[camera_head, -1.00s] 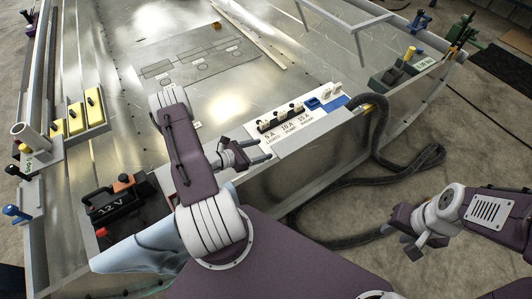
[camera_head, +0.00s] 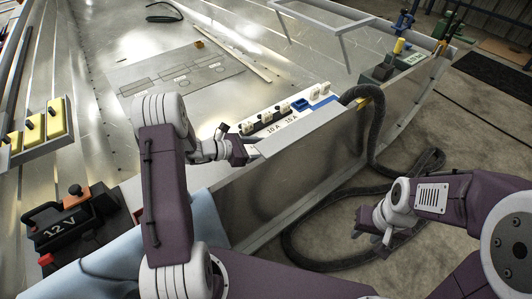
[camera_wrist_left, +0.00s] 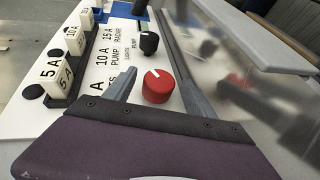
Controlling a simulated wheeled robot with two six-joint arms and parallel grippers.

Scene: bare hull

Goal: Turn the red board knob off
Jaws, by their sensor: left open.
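The red knob (camera_wrist_left: 158,86) stands on the white switch board (camera_wrist_left: 117,35) in the left wrist view, with a white pointer mark on its top. My left gripper (camera_wrist_left: 158,78) is open, with one grey finger on each side of the knob; I cannot tell whether they touch it. In the head view my left gripper (camera_head: 252,152) is at the near end of the board (camera_head: 290,127), and the red knob is hidden there. My right gripper (camera_head: 371,237) is apart from the board, over the floor at right, its fingers seemingly spread and empty.
A black knob (camera_wrist_left: 148,43) stands just beyond the red one. White fuses (camera_wrist_left: 58,78) line the board's left side. A 12 V battery (camera_head: 65,222) and light-blue cloth (camera_head: 110,268) lie at left. A dark hose (camera_head: 375,135) loops over the hull's side to the floor.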

